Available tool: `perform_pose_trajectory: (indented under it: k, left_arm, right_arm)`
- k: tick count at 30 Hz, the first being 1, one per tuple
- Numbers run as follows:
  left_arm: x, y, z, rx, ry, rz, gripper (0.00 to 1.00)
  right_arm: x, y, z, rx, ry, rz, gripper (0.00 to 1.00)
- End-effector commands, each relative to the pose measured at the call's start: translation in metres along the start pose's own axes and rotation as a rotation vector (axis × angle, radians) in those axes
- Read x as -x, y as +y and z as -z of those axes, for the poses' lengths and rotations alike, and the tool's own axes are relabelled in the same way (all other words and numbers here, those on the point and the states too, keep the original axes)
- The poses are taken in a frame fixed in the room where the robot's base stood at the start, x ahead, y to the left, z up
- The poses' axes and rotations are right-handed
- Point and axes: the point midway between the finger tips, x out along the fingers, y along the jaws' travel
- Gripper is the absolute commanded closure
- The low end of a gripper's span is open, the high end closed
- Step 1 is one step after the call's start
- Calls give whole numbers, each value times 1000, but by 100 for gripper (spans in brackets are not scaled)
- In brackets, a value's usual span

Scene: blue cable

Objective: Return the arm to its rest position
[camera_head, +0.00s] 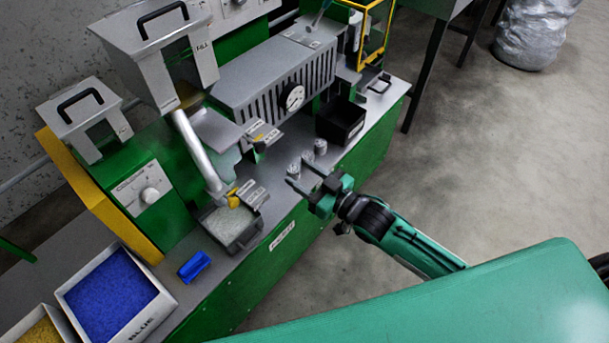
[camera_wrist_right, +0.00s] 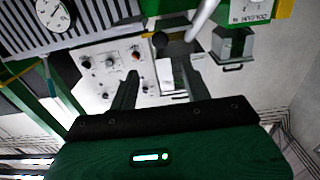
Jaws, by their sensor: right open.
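My right gripper (camera_head: 305,174) is at the end of my green arm, over the front edge of the green machine's grey worktop. Its two fingers point up and left and are apart, with nothing seen between them. In the right wrist view the two dark fingers (camera_wrist_right: 161,82) are also spread, with a panel of knobs behind them. Two small grey cylinders (camera_head: 320,147) stand just beyond the fingertips; I cannot tell whether the fingers touch them. My left gripper is out of view.
The worktop holds a grey tray of pale granules (camera_head: 231,226), a black box (camera_head: 340,121) and a blue block (camera_head: 194,266). A bin of blue granules (camera_head: 157,289) stands at lower left.

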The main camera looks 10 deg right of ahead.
Motion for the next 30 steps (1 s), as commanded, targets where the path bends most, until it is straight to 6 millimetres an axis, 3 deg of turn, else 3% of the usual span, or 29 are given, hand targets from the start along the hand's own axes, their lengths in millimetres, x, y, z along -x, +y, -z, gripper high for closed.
perform_pose_trajectory:
  k: [11, 14, 17, 23, 27, 30]
  left_arm:
    - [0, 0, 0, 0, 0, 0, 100]
    - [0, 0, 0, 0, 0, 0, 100]
    - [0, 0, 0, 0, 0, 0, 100]
    - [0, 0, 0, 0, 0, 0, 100]
    - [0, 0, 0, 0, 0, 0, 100]
    - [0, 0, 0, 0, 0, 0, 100]
  right_arm:
    - [0, 0, -1, 0, -1, -1, 51]
    - [0, 6, -14, -1, -24, -18, 51]
    - [1, 22, -54, -6, -91, -66, 51]
    - [32, 60, -190, -24, -335, -209, 51]
    - [77, 69, -288, -47, -523, -288, 51]
    - [118, 63, -354, -72, -661, -331, 51]
